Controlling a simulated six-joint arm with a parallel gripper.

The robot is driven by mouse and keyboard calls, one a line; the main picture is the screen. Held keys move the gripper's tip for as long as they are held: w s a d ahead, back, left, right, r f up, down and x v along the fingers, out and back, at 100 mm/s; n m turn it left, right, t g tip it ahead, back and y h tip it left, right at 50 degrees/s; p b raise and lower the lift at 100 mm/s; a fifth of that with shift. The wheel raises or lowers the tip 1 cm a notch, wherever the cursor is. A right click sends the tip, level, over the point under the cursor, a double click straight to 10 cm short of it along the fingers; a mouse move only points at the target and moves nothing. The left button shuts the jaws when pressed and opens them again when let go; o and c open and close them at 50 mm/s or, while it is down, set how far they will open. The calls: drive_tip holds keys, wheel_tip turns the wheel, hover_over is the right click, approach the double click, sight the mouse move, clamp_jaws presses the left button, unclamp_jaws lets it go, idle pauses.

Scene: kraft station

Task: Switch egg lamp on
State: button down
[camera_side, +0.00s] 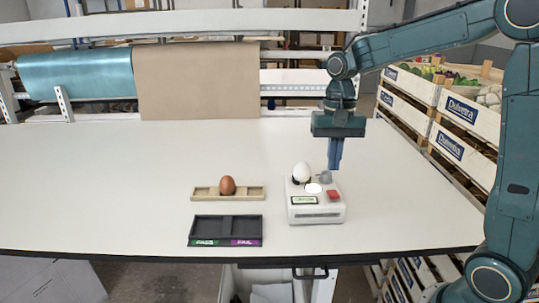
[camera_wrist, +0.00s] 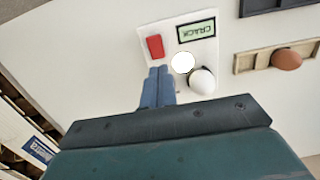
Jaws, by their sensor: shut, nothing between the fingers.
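The egg lamp is a white box (camera_side: 316,214) on the table, also in the wrist view (camera_wrist: 207,46). It carries a red button (camera_side: 333,195), a small display (camera_wrist: 197,30) that seems to read CRACK, a bright white disc (camera_wrist: 182,62) and a grey knob (camera_side: 325,177). I cannot tell if the disc is lit. A white egg (camera_side: 301,173) stands upright in a dark ring at its back left. My gripper (camera_side: 335,167) is shut and empty, pointing down above the lamp's back right. In the wrist view its fingertips lie beside the red button and hide the knob.
A wooden holder (camera_side: 255,194) with a brown egg (camera_side: 227,186) lies left of the lamp. In front of it is a dark two-part tray (camera_side: 226,222) marked PASS and FAIL. Crates (camera_side: 465,110) of produce stand right of the table. The table's left side is clear.

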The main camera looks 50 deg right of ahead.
wheel_tip(320, 180, up, 9)
drive_tip(key=shift+w+d+f, duration=0.2)
drive_tip(key=shift+w+d, duration=0.1)
drive_tip(key=shift+d, duration=0.05)
drive_tip(key=s+a+f+n+t, duration=0.2)
drive_tip(key=s+a+n+t, duration=0.1)
drive_tip(key=s, duration=0.6)
drive_tip(key=s+a+f+n+t+h, duration=0.1)
drive_tip(key=s+a+f+n+t, duration=0.1)
drive_tip(key=s+n, duration=0.4)
drive_tip(key=s+a+t, duration=0.1)
drive_tip(key=s, duration=0.2)
drive_tip(key=shift+a+f, duration=0.15)
drive_tip(key=shift+a, duration=0.15)
